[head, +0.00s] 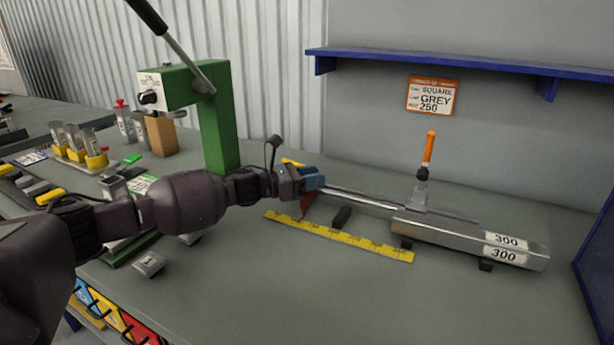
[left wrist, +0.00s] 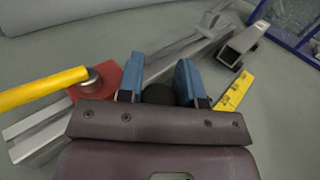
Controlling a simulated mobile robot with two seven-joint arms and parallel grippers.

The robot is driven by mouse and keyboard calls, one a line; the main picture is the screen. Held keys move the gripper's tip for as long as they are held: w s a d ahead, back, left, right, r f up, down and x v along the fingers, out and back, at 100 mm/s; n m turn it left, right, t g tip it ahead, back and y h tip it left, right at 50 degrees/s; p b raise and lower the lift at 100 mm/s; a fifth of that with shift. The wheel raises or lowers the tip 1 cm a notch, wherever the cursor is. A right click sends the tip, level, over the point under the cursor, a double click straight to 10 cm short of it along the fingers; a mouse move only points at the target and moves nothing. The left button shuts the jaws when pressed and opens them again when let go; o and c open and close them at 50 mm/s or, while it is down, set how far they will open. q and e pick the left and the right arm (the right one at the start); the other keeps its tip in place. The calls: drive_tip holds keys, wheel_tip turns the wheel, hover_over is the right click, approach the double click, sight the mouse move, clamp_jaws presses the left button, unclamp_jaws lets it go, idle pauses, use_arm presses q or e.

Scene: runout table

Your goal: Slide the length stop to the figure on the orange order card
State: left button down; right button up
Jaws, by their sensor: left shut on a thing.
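The length stop is a red block (left wrist: 95,80) with a yellow lever (left wrist: 40,88) on a grey pivot, astride the metal rail (head: 365,199). In the head view its red pointer (head: 307,203) shows below my left gripper (head: 314,180), near the left part of the yellow scale (head: 340,237). My left gripper's blue fingers are closed around a dark round knob (left wrist: 158,94) beside the red block. The fingers hide most of the stop in the head view. The orange order card (head: 433,97) on the wall reads SQUARE, GREY, 250. The scale's figures are too small to read.
A square metal tube (head: 460,236) marked 300 lies at the rail's right end. An orange-handled clamp (head: 428,152) stands behind it. A green press (head: 215,125) stands behind my left arm. A blue shelf (head: 450,63) hangs above. The table's front right is clear.

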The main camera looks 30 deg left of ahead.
use_arm(q)
drive_tip(key=d, duration=0.4)
drive_tip(key=d+p, duration=0.1)
drive_tip(key=d, duration=0.7)
drive_tip(key=shift+w+d+p, duration=0.25)
drive_tip(key=shift+w+p, duration=0.1)
drive_tip(key=shift+p, duration=0.05)
drive_tip(key=shift+d, duration=0.6)
